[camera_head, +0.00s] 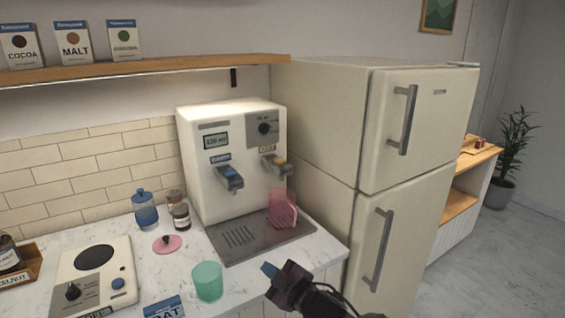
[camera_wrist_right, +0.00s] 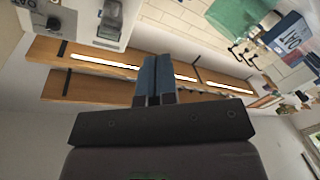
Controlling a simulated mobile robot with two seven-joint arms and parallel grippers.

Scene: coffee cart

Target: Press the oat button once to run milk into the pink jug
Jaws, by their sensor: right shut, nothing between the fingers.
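The white milk dispenser (camera_head: 232,130) stands on the counter with two spouts. The left spout (camera_head: 229,178) has a blue top and a blue label. The right spout (camera_head: 275,165) has a yellow button-like top (camera_head: 279,160) and a yellowish label, too small to read surely here. The translucent pink jug (camera_head: 282,210) stands upright on the drip tray (camera_head: 285,236) below the right spout. My right gripper (camera_head: 270,270) is shut and empty, in front of the tray and apart from jug and dispenser. Its blue fingers meet in the wrist view (camera_wrist_right: 155,78). My left gripper is out of view.
A green cup (camera_head: 208,284) and a blue-and-white carton (camera_head: 165,307) are at the counter's front. A scale-like device (camera_head: 96,272), a blue jar (camera_head: 146,212), a dark-labelled bottle (camera_head: 181,215) and a pink lid (camera_head: 167,244) stand left. The fridge (camera_head: 410,150) closes the right side.

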